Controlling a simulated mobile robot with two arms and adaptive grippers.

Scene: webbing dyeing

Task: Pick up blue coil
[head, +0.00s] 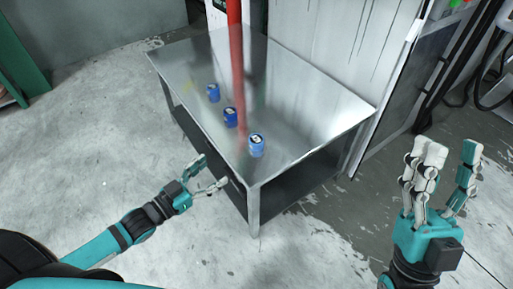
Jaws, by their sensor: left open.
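The far coil (213,93) is mid blue, the middle coil (230,117) is darker blue, and the near coil (256,146) is lighter blue. My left gripper (214,172) is open and empty, beside the table's left front edge and apart from the coils. My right gripper (451,158) is open and empty, with fingers pointing up, to the right of the table.
A pale wall or cabinet (330,45) stands behind the table. The concrete floor (85,130) is clear at left.

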